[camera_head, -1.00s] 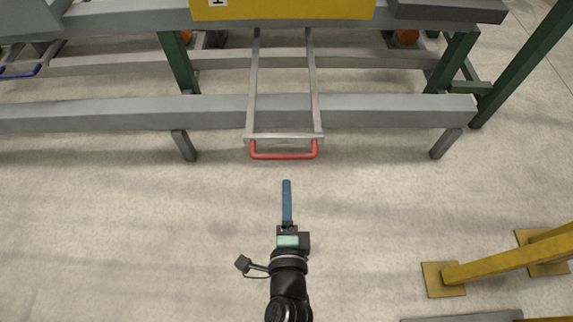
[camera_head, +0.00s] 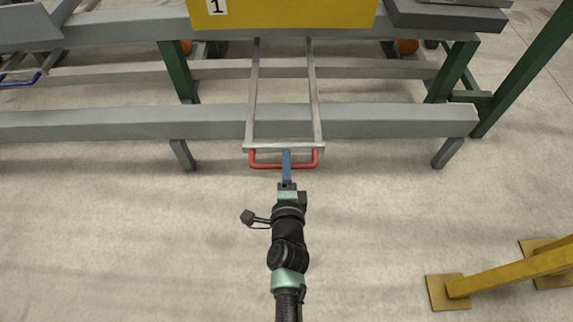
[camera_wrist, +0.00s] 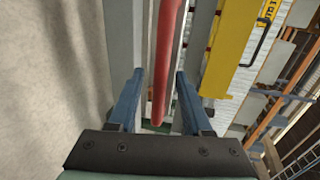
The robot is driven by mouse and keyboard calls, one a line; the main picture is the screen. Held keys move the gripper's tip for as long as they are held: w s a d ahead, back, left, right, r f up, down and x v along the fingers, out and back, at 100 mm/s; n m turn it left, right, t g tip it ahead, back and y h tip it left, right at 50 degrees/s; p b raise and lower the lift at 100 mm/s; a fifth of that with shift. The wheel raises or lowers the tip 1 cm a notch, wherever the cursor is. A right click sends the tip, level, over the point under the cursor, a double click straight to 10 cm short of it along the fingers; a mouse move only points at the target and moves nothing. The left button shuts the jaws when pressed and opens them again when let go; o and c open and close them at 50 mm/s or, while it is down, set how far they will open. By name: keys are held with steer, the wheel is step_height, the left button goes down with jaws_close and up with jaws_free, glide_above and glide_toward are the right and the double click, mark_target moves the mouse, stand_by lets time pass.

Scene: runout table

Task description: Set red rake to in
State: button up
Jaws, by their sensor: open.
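The red rake's handle (camera_head: 268,165) is a red U-shaped bar on the front of a grey sliding frame (camera_head: 250,110) that sticks out from under the table. My gripper (camera_head: 287,153) reaches the middle of the red bar from the front, its blue fingers overlapping it from above in the head view. In the wrist view, my open gripper (camera_wrist: 158,78) has its two blue fingers apart, with the red bar (camera_wrist: 168,50) running between them. I cannot tell whether either finger touches the bar.
A grey beam (camera_head: 400,120) crosses in front of the table, with green legs (camera_head: 455,70) behind it. A yellow panel marked 1 (camera_head: 300,12) is above. A blue handle (camera_head: 22,82) is at the far left. Yellow posts (camera_head: 510,275) stand at the lower right. The floor in front is clear.

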steer(key=shift+w, duration=0.15)
jaws_close()
steer(key=shift+f, duration=0.1)
stand_by(1.4)
